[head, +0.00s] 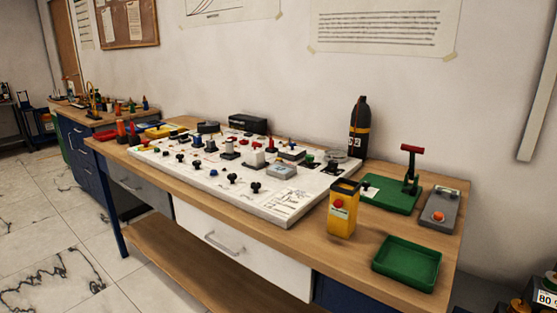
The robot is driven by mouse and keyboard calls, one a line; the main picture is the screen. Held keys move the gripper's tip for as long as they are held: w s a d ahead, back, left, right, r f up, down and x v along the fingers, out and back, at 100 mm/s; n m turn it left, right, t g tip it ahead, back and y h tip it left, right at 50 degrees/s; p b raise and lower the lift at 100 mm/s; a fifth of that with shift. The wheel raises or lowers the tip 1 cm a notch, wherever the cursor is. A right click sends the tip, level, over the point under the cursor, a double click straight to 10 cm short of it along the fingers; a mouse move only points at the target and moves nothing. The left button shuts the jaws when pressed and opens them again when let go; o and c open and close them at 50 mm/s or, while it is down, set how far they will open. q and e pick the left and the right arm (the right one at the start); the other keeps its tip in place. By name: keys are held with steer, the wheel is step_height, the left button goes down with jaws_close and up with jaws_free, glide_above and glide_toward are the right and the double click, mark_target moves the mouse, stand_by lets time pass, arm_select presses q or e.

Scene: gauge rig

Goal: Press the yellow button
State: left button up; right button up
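A workbench (290,236) runs along the wall. Near its right end stands an upright yellow box (342,222) with a red round knob or button on its front and a dark top. To its right, a grey box (440,209) lies flat with an orange-red round button on it. I cannot make out a button that is clearly yellow. A white panel (265,208) carries several small dark, blue, red and white knobs and fittings, too small to tell apart fully. Neither of my grippers is in view.
A green tray (407,261), empty, sits at the front right edge. A green base with a red-handled lever (410,165) and a tall black bottle (359,128) stand behind. Red and yellow trays (159,131) lie at the far left. The tiled floor in front is clear.

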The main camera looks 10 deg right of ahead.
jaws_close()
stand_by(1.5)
